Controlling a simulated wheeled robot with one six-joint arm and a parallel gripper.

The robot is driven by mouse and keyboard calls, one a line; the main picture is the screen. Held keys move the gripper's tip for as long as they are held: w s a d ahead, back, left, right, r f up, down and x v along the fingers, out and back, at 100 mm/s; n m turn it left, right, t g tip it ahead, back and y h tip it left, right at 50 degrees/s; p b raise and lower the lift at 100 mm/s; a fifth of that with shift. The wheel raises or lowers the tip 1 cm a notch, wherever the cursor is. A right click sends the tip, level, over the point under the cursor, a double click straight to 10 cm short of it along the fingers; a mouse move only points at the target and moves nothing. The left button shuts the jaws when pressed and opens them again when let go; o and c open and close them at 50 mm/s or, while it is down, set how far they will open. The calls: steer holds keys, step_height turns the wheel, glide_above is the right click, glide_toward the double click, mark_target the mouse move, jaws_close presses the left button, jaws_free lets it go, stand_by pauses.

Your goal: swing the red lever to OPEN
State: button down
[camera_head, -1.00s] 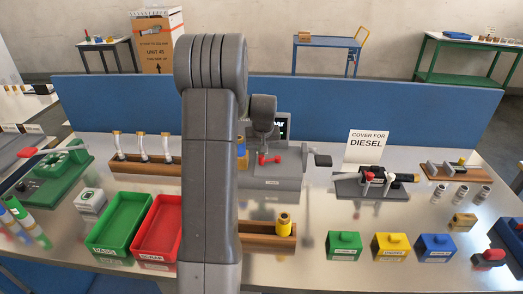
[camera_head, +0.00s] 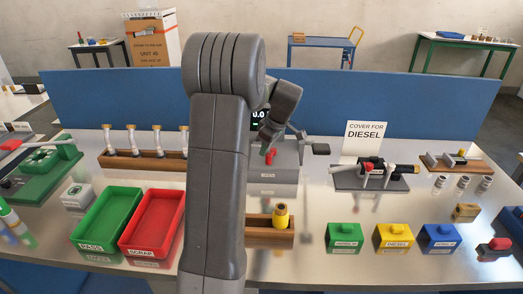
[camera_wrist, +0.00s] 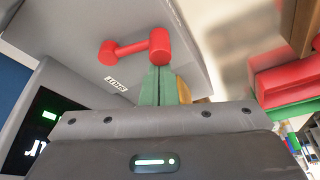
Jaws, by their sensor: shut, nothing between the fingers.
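The red lever (camera_head: 269,157) is on a grey fixture (camera_head: 285,175) behind the yellow part, partly hidden by my wrist. In the wrist view the lever (camera_wrist: 131,48) is a red bar with a round red end at each side. A small white label (camera_wrist: 115,85) lies beside it; it appears upside down. My gripper (camera_wrist: 160,72) has green fingers, shut and empty, with their tips right at the larger red end. I cannot tell whether they touch it. In the head view my gripper is mostly hidden by my arm.
A dark screen (camera_head: 258,120) stands behind the fixture. A wooden block (camera_head: 258,238) with a yellow part (camera_head: 281,216) is in front. Green (camera_head: 108,222) and red (camera_head: 153,222) trays lie left. A black clamp fixture (camera_head: 372,180) is right. A blue partition (camera_head: 400,105) closes the back.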

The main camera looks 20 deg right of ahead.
steer(key=shift+w, duration=0.1)
steer(key=shift+w+d+p, duration=0.35)
steer(key=shift+w+d, duration=0.05)
steer(key=shift+w, duration=0.2)
stand_by(0.3)
steer(key=b+v, duration=0.1)
steer(key=v, duration=1.3)
steer(key=shift+f, duration=0.1)
